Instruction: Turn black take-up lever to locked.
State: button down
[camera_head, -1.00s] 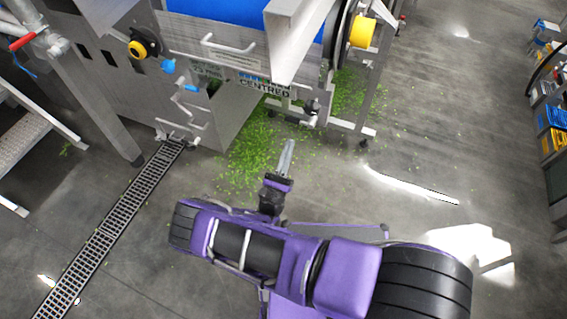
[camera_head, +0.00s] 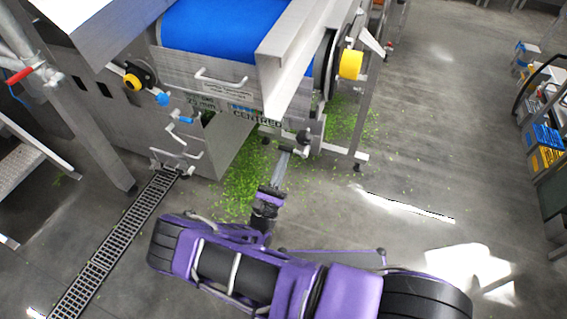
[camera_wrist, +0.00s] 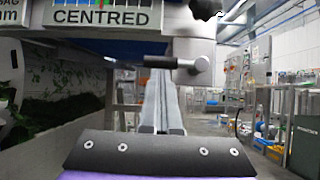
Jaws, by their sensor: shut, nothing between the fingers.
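The take-up lever (camera_wrist: 160,62) shows in the wrist view as a black grip lying level, pointing left from a grey metal hub (camera_wrist: 200,68). It is below and right of the sign reading CENTRED (camera_wrist: 102,17). My gripper (camera_wrist: 163,82) is shut and empty, its fingers pointing forward with their tips just below the black grip in the picture. I cannot tell whether they touch it. In the head view my gripper (camera_head: 284,156) reaches to the machine's lower edge beneath the CENTRED sign (camera_head: 258,117). The lever is too small there to read.
The steel machine with a blue belt (camera_head: 225,30) stands ahead. A black knob (camera_wrist: 205,8) sits above the lever. Green scraps litter the floor below. A floor drain (camera_head: 110,245) runs at left. Open floor lies right.

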jog(key=shift+w+r, duration=0.15)
jog(key=shift+r, duration=0.35)
jog(key=s+a+f+b, duration=0.3)
jog(key=s+f+b, duration=0.1)
jog(key=s+f, duration=0.4)
notch_tip(320, 180, down, 2)
jog(key=shift+s+f, duration=0.2)
jog(key=shift+s, duration=0.2)
jog(key=shift+a, duration=0.1)
